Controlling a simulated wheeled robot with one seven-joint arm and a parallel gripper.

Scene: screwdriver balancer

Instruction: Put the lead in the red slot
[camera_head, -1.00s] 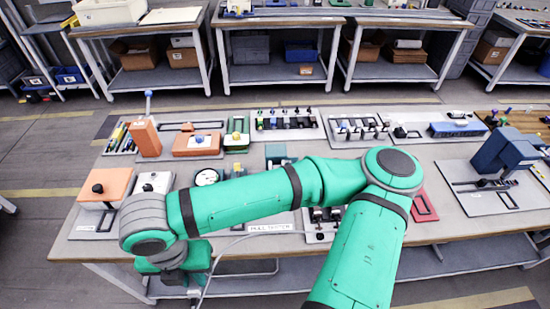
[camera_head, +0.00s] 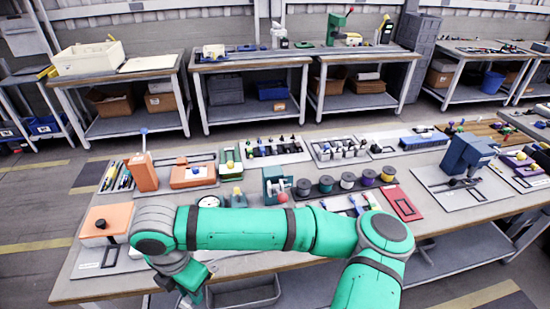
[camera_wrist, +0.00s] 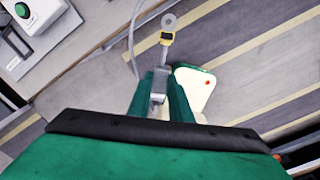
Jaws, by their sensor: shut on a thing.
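The lead points up and away from the fingers in the wrist view, over the floor. A thin grey cable (camera_wrist: 133,38) runs beside it. In the head view my gripper (camera_head: 192,296) hangs at the table's front edge, lower left, and the lead is hidden there. A red plate with a dark rectangular outline (camera_head: 404,204) lies on the table right of centre. I cannot tell whether it holds the red slot.
A row of spools (camera_head: 348,181) stands mid-table, behind my arm. An orange box with a black knob (camera_head: 104,224) is at the left front. A blue machine (camera_head: 468,156) stands at the right.

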